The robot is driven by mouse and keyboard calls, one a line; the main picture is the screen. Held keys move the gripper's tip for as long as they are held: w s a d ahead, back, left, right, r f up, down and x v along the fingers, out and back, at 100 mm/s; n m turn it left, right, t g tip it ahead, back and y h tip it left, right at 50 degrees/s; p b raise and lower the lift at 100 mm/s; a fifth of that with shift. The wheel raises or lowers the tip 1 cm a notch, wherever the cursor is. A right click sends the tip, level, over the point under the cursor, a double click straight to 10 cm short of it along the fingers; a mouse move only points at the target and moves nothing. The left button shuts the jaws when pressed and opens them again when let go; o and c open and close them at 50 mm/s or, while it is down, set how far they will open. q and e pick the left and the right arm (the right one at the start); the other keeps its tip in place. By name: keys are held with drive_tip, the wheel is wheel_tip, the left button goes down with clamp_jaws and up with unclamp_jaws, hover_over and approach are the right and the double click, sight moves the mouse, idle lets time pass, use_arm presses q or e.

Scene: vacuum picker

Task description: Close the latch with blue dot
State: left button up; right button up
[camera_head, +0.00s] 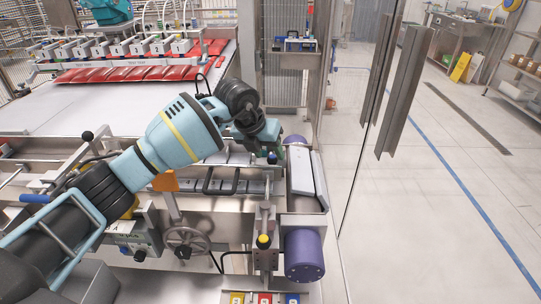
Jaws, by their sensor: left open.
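My left arm reaches in from the lower left, across the machine. Its gripper (268,146) is at the far side of the machine, by the purple roller end, pointing down. The latch with the blue dot (272,158) shows as a small dark blue-topped knob just below the gripper. It is small and partly hidden, so I cannot tell whether they touch or how the latch is set. The left gripper's fingers are hard to make out; it is open. A similar latch with a yellow dot (263,241) stands upright at the near side. My right gripper is not in view.
Purple rollers (305,255) sit at the machine's right end, beside a clear panel with a metal handle (403,92). A handwheel (187,241) and black rail handle (221,184) are near the arm. Red packs (130,74) lie on the conveyor behind. Open floor lies right.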

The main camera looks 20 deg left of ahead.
use_arm(q)
drive_tip(key=shift+x, duration=1.1)
drive_tip(key=c, duration=1)
